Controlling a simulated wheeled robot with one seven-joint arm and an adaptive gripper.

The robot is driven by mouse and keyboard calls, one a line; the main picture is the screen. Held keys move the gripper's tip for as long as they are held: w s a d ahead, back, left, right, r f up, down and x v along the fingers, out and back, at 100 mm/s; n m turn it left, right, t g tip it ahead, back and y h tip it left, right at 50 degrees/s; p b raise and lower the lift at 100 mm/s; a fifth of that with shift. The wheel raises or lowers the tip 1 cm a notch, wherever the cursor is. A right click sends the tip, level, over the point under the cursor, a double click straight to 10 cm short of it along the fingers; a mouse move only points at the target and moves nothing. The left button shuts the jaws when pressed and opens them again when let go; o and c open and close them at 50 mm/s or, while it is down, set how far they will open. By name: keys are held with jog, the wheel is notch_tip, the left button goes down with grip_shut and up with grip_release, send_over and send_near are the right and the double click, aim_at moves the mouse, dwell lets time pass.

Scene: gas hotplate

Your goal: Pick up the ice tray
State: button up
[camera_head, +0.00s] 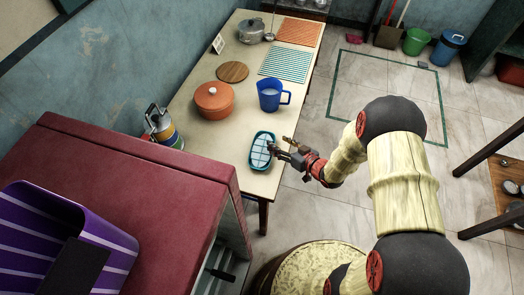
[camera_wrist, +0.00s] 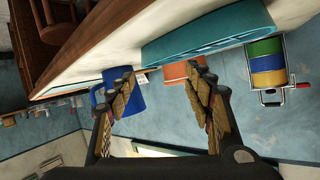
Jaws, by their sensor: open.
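The ice tray (camera_head: 260,152) is a teal, rounded tray with pale cells. It lies on the near end of the cream table, close to the right edge. My gripper (camera_head: 279,151) is at the tray's right side in the head view, its fingers pointing toward it. In the wrist view the tray's teal side (camera_wrist: 205,35) shows at the top, above and right of my gripper (camera_wrist: 160,78). The two fingers are spread apart with nothing between them. I cannot tell whether a finger touches the tray.
On the table (camera_head: 192,137) stand a blue pitcher (camera_head: 269,99), an orange pot (camera_head: 213,101), a round wooden board (camera_head: 232,72) and a striped stacked container (camera_head: 163,128). A red cabinet (camera_head: 130,185) stands at the near left. Floor right of the table is open.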

aim_at(265, 135)
jog(key=shift+w+a+f, duration=0.2)
jog(key=shift+a+f, duration=0.1)
jog(key=b+x, duration=0.2)
jog(key=x, duration=0.4)
jog(key=shift+w+f+b, duration=0.2)
jog(key=shift+w+b, duration=0.1)
jog(key=shift+w, duration=0.1)
jog(key=c, duration=0.4)
jog(key=shift+s, duration=0.1)
grip_shut()
